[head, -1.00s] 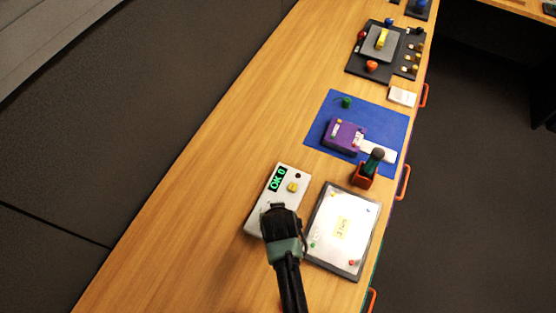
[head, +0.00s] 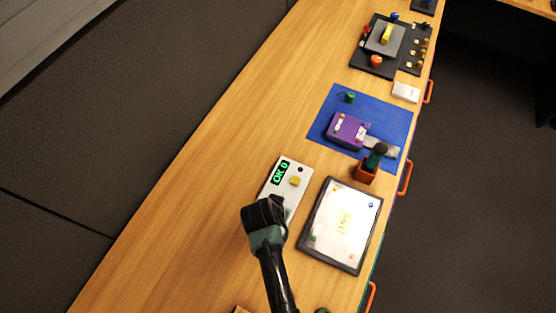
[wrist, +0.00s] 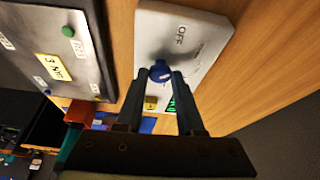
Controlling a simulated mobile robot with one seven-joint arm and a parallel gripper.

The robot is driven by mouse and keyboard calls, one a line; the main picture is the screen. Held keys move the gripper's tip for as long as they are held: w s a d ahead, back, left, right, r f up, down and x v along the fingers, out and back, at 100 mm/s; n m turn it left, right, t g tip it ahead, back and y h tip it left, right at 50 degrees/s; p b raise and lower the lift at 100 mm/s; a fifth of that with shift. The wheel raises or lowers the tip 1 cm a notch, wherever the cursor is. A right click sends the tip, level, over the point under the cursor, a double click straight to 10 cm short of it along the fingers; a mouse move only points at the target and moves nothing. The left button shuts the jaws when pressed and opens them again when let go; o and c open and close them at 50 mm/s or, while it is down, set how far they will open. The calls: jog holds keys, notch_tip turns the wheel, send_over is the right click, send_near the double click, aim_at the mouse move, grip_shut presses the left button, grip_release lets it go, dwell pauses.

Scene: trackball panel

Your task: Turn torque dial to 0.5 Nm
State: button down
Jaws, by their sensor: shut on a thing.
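In the wrist view the panel (wrist: 205,22) shows a round blue dial (wrist: 160,69) and the printed word OFF. Other scale markings are too blurred to read. My gripper (wrist: 163,75) has its two fingertips on either side of the dial, shut on it. In the head view my wrist hides the dial and the panel's near end.
A dark-framed whiteboard (head: 342,222) with small magnets and a yellow note lies right of the panel. Behind it are an orange holder (head: 366,170) with a dark-handled tool and a purple box (head: 347,130) on a blue mat (head: 386,115). Bench left of the panel is clear.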

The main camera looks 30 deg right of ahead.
jog(key=c, duration=0.5)
grip_release()
jog(key=v, duration=1.3)
